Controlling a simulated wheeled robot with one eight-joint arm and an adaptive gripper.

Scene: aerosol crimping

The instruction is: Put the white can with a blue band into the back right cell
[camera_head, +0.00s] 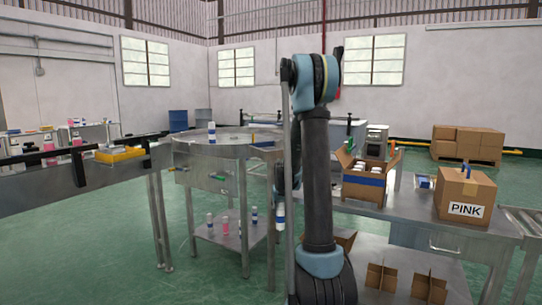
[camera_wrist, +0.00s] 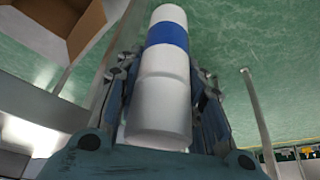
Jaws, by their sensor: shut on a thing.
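The white can with a blue band (camera_wrist: 165,92) is held between the fingers of my gripper (camera_wrist: 163,78), which is shut on it in the wrist view. In the head view the held can (camera_head: 281,217) shows just left of my arm; my gripper there is mostly hidden behind the arm. An open cardboard box (camera_head: 371,194) with raised flaps stands on the metal table right of my arm. White can tops show in it; its cells cannot be told apart. A cardboard box (camera_wrist: 62,28) also shows at the wrist view's upper left, apart from the can.
A round metal table (camera_head: 222,148) stands left of my arm, with another white, blue-banded can (camera_head: 212,132) on top and several cans on its lower shelf. A closed box marked PINK (camera_head: 465,195) stands right of the open box.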

